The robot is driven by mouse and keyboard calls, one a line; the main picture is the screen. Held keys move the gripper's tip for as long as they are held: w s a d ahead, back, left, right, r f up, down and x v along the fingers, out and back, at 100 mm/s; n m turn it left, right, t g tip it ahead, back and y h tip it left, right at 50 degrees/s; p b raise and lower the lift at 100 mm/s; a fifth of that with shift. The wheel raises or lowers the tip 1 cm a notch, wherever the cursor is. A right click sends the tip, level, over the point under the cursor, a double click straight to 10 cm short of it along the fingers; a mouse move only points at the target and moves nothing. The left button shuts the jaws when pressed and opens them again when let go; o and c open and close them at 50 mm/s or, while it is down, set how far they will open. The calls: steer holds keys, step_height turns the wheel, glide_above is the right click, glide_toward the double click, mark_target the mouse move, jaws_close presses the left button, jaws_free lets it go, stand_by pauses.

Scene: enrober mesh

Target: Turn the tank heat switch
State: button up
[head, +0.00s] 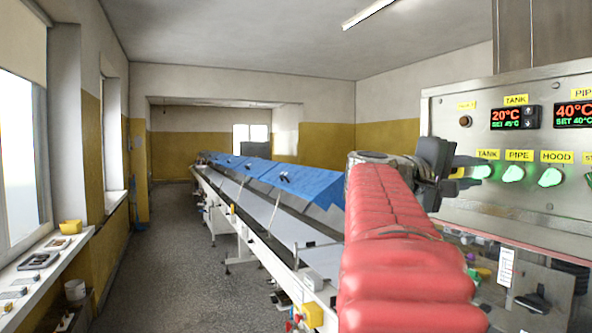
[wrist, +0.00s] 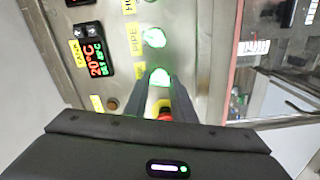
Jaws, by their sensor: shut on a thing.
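The tank heat switch (head: 484,172) is a green-lit knob under the yellow TANK label (head: 487,155) on the steel control panel (head: 560,210). My gripper (head: 474,170) reaches it from the left in the head view and partly covers it. In the wrist view the tank switch (wrist: 159,75) glows green between the tips of my gripper (wrist: 160,82), which is shut on it. The knob's exact angle is hidden by the fingers. The tank display (head: 514,117) reads 20°C, set 45°C.
The green-lit pipe switch (head: 513,173) and hood switch (head: 550,177) sit to the right. A red button (wrist: 165,114) on yellow shows between my fingers in the wrist view. A long conveyor with blue covers (head: 270,172) runs back at left.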

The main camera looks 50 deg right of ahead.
steer(key=shift+f+m, duration=0.2)
steer(key=shift+m, duration=0.55)
steer(key=shift+f+m, duration=0.15)
steer(key=shift+m, duration=0.6)
steer(key=o, duration=1.1)
steer(key=shift+r, duration=0.15)
steer(key=shift+c, duration=0.2)
steer(key=v, duration=1.3)
steer(key=shift+w+a, duration=0.15)
steer(key=shift+a, duration=0.2)
